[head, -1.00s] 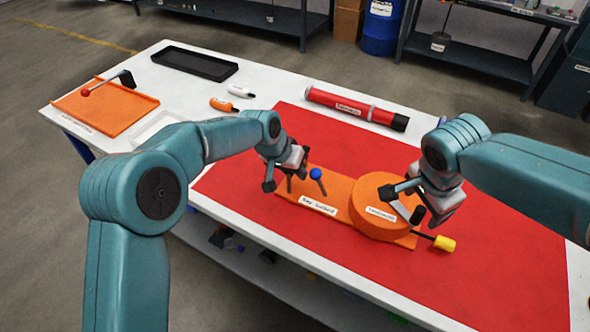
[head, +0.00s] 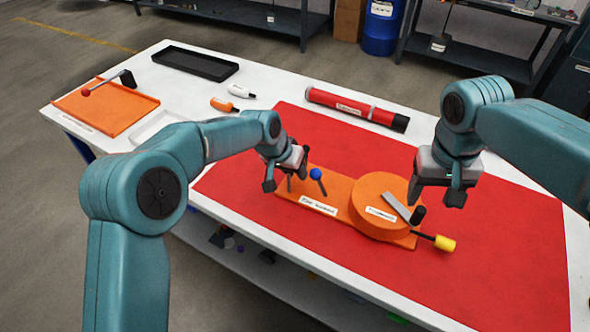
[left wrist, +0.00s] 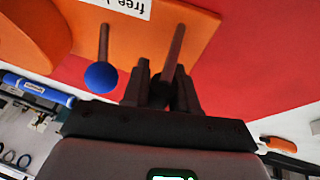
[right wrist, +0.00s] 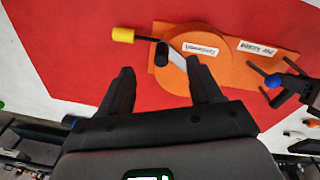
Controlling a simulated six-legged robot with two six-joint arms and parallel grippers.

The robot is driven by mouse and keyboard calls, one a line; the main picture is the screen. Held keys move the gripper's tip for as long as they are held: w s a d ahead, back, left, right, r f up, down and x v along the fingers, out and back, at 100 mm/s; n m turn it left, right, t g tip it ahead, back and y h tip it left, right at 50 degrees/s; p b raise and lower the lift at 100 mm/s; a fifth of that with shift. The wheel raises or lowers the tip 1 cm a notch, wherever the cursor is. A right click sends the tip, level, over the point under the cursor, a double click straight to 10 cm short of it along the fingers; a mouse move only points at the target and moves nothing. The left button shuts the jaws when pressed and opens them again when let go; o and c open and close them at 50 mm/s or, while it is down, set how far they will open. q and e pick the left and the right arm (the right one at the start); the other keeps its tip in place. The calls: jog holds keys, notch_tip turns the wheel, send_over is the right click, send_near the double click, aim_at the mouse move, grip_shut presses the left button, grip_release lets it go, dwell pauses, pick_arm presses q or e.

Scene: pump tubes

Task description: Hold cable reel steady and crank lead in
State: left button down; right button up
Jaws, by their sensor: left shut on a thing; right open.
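The orange cable reel (head: 372,195) sits on an orange base plate (head: 337,189) on the red mat. A grey crank arm (head: 396,206) with a black knob (head: 418,214) lies across its top. A lead with a yellow end (head: 445,243) sticks out at the right. My left gripper (head: 286,179) is shut on a thin brown post (left wrist: 174,50) at the plate's left end. A second post with a blue ball (head: 316,174) stands beside it. My right gripper (head: 440,196) is open and empty, above and right of the crank; its fingers also show in the right wrist view (right wrist: 162,80).
A red tube with a black end (head: 350,107) lies at the mat's back edge. A black tray (head: 196,63), an orange tray with a red-knobbed lever (head: 105,107), and small white and orange items stand at the back left. The mat's right side is clear.

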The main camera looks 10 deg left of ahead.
aim_at(422, 209)
jog(key=shift+w+d+r+n+g+y, duration=0.15)
jog(key=shift+w+n+y, duration=0.1)
jog(key=shift+w, duration=0.3)
jog(key=shift+w+d+n+g+y, duration=0.15)
jog(key=shift+w+n, duration=0.1)
jog(key=shift+w, duration=0.3)
jog(key=shift+d+f, duration=0.15)
jog(key=shift+f, duration=0.55)
notch_tip(422, 209, down, 9)
jog(key=shift+r, duration=0.1)
jog(key=c, duration=1)
